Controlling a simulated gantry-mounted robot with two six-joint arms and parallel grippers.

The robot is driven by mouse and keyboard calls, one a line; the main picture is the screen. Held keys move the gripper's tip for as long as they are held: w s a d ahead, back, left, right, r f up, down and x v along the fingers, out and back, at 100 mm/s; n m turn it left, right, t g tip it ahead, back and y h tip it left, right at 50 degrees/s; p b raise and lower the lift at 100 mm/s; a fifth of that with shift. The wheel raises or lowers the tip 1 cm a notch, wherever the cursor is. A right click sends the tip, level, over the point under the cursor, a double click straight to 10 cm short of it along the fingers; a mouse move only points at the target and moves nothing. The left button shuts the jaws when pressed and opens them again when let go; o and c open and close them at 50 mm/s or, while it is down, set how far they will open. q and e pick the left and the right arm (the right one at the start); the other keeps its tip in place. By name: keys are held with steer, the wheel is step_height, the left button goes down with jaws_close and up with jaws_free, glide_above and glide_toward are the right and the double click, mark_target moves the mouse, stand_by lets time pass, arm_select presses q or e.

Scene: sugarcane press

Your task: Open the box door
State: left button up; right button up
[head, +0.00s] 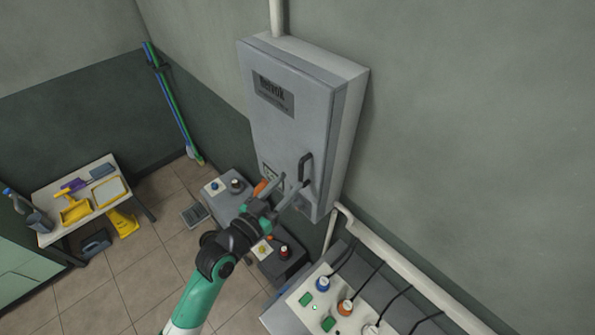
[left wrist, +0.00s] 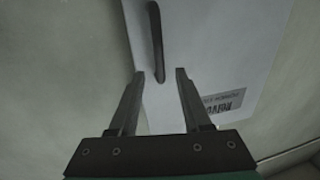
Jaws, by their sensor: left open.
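The grey metal box (head: 331,65) hangs on the wall with its door (head: 287,130) shut. A dark vertical handle (head: 305,168) sits near the door's lower right edge. A label plate (head: 273,94) is on the door's upper part. My left gripper (head: 293,182) is open, with its fingers by the handle's lower end. In the left wrist view, the handle (left wrist: 157,45) shows ahead of and between the open, empty fingers (left wrist: 160,76), on the pale door (left wrist: 205,50). I cannot tell whether a finger touches it. My right gripper is not in view.
A control panel (head: 322,306) with knobs and cables stands below right, near a pale wall pipe (head: 400,265). Smaller button boxes (head: 233,188) are below the box. A table (head: 50,207) with cleaning things is at left. Brooms (head: 175,105) lean in the corner.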

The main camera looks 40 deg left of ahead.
arm_select(q)
steer(key=w, duration=0.4)
steer(key=shift+w+a, duration=0.4)
jaws_close()
stand_by(1.0)
